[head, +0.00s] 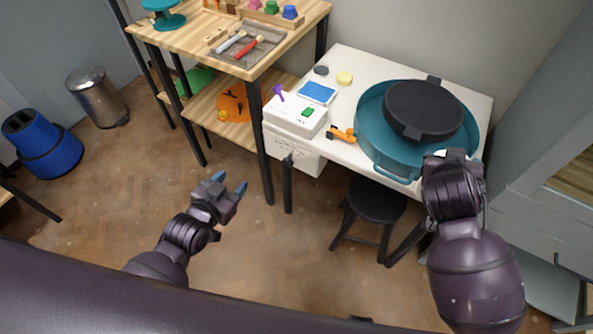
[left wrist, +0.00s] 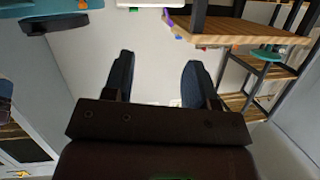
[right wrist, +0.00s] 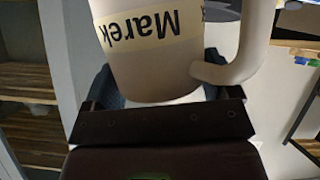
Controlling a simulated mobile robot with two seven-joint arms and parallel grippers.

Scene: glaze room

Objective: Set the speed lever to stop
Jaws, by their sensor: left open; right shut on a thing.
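The speed lever (head: 279,93) is a small purple handle on a white control box (head: 293,117) at the left end of the white table. Its knob leans to the upper left; I cannot read any speed marks. A purple bit, probably the lever (left wrist: 168,18), shows at the top of the left wrist view. My left gripper (head: 231,186) is open and empty, over the floor in front of the table and apart from the lever. My right gripper (head: 449,160) is shut on a white mug (right wrist: 160,65) labelled "Marek", seen in the right wrist view; the gripper mostly hides it in the head view.
A teal basin (head: 371,130) with a dark wheel head (head: 424,108) fills the table's right part. An orange tool (head: 342,134), a blue pad (head: 317,93) and a yellow sponge (head: 344,78) lie near the box. A black stool (head: 373,200) stands below. A wooden shelf (head: 190,52) stands left.

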